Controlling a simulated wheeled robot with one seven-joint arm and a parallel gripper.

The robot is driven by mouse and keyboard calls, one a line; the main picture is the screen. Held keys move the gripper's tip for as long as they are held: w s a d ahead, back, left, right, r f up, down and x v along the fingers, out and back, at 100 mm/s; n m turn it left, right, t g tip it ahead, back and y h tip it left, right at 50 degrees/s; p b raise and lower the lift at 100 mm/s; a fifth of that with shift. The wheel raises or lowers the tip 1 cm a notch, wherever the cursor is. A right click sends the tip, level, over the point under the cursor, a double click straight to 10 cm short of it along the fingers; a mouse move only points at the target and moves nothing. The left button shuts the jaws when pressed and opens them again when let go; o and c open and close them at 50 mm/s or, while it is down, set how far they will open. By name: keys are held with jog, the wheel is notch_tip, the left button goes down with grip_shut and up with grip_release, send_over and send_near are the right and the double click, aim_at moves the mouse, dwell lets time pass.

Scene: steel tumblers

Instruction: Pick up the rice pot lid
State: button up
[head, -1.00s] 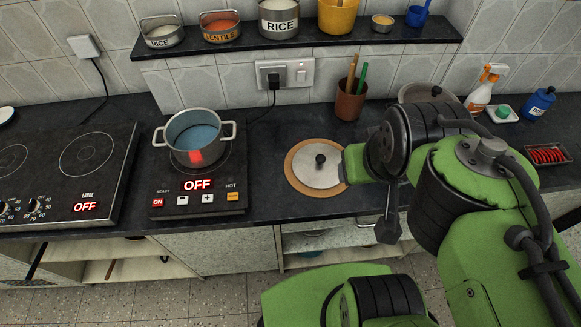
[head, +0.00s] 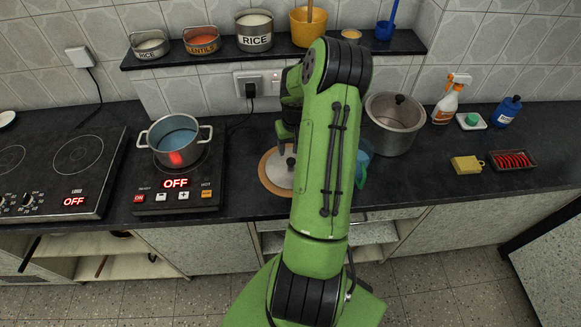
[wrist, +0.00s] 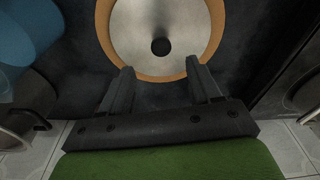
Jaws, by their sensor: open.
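A flat round steel lid with a black knob lies on a round wooden mat. In the head view the lid (head: 276,166) and mat (head: 267,182) are partly hidden by my arm. In the wrist view the lid (wrist: 128,32) is at the top centre with the mat's rim (wrist: 104,40) around it. My gripper (wrist: 163,78) is open and empty. Its fingertips are near the mat's edge in that view, with the knob beyond them, between their lines. In the head view my arm mostly hides the gripper.
A grey pot (head: 153,136) stands on the small hob (head: 150,200), left of the mat. A large lidded steel pot (head: 395,130) and a partly hidden teal mug (head: 362,172) are on the right. A shelf (head: 270,55) with containers runs above. Bare counter lies at the front right.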

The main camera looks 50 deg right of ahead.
aim_at(291, 160)
jog(key=f, duration=0.7)
jog(key=shift+w+d+f, duration=0.25)
jog(key=shift+w+f, duration=0.1)
jog(key=shift+w, duration=0.05)
jog(key=shift+r, duration=0.1)
grip_shut()
